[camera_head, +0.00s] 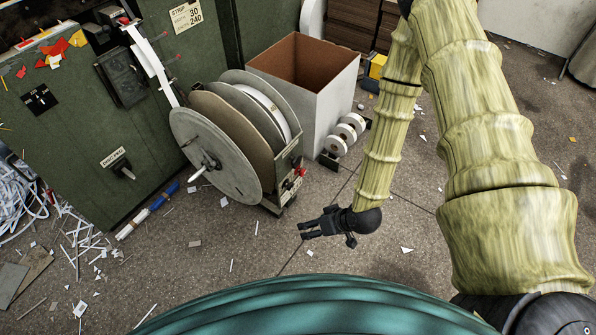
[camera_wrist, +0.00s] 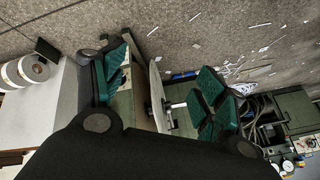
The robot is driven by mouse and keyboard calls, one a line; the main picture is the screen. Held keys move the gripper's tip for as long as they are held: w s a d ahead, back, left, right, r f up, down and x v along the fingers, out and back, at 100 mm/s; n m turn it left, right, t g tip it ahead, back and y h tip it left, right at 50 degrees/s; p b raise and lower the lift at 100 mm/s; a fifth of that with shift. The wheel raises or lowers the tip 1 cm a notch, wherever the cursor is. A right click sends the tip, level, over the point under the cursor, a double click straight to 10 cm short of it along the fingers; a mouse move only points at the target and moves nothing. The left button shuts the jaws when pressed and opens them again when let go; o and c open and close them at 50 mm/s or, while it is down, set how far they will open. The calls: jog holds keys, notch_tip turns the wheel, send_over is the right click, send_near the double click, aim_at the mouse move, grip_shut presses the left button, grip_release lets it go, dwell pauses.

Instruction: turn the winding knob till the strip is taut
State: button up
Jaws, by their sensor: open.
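A large grey reel (camera_head: 205,150) stands on a low stand in front of the green machine. A pale crank-like knob (camera_head: 197,173) sticks out from the reel's hub; a pale shaft (camera_wrist: 178,104) shows beyond the fingers in the wrist view. A white strip (camera_head: 150,58) runs from the machine's upper edge down to the reel, slightly curved. My gripper (camera_head: 301,231) is low over the floor, right of the reel and apart from it. Its green-padded fingers (camera_wrist: 165,88) are spread in the wrist view, with the reel's edge seen beyond the gap. It holds nothing.
A grey open-topped bin (camera_head: 300,75) stands behind the reel, and several white rolls (camera_head: 345,130) lie on a rack beside it. A blue and white tube (camera_head: 147,210) and paper scraps lie on the floor. A pile of shredded strips (camera_head: 20,200) is at the left.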

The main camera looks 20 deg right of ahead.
jog(key=w+d+f+n+t+y+b, duration=0.2)
jog(key=w+f+t+y+b, duration=0.15)
jog(key=w+b, duration=0.85)
jog(key=n+t+y+b, duration=0.35)
jog(key=t+b, duration=0.25)
jog(key=b, duration=0.7)
send_near(299, 161)
jog(key=shift+n+g, duration=0.25)
jog(key=shift+n, duration=0.2)
jog(key=b+x, duration=0.4)
jog(key=x, duration=0.5)
jog(key=shift+b, duration=0.35)
jog(key=shift+x, duration=0.75)
jog(key=shift+r, duration=0.15)
jog(key=c, duration=1)
jog(key=shift+r, duration=0.1)
jog(key=shift+c, duration=0.2)
